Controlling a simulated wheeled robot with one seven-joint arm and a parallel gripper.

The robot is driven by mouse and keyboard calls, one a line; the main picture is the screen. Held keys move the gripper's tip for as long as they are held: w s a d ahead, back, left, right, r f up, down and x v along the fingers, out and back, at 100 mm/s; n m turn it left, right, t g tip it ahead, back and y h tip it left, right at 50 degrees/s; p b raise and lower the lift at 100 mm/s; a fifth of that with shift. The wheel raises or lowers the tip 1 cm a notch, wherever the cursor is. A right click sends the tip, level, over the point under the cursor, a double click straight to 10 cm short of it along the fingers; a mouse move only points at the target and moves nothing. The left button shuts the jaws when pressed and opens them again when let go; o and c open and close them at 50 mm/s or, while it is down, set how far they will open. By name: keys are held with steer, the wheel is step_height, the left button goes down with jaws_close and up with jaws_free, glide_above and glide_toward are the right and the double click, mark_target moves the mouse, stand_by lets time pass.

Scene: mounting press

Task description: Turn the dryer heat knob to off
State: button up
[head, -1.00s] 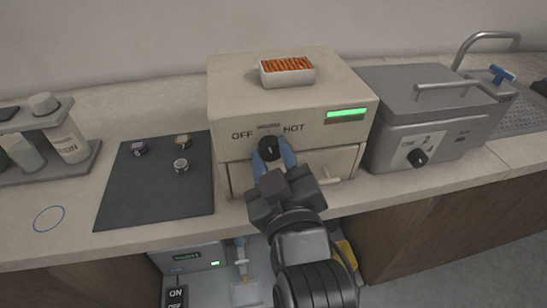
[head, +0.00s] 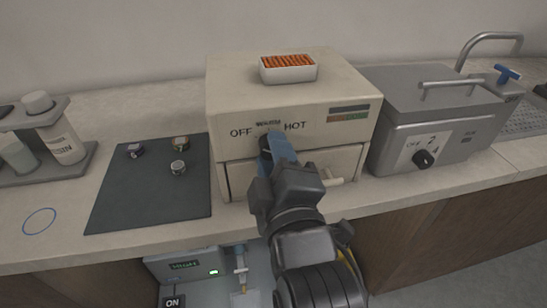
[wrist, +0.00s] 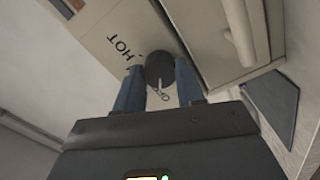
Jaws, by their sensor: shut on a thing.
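The dryer (head: 230,95) is a cream box on the counter, with OFF, WARM and HOT printed around its heat knob. My gripper (head: 274,150) is at its front, and its blue fingers mostly cover the knob in the head view. In the wrist view the round dark knob (wrist: 159,66) sits between the two blue fingers of my gripper (wrist: 159,85), which are shut on it. A pale mark shows at the knob's near edge. I cannot tell which label it points to. The dryer's display (head: 348,114) shows a grey bar above a dim orange-and-green bar.
A white tray of orange pieces (head: 288,75) stands on the dryer. A dark mat (head: 140,195) with small round pieces lies left. The dryer's drawer handle (head: 338,182) is just below my gripper.

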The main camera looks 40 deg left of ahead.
stand_by(0.3)
steer(key=o, duration=1)
steer(key=shift+o, duration=0.2)
steer(key=v, duration=0.7)
steer(key=shift+s+d+b, duration=0.25)
steer(key=shift+s+b, duration=0.05)
steer(key=shift+b, duration=0.15)
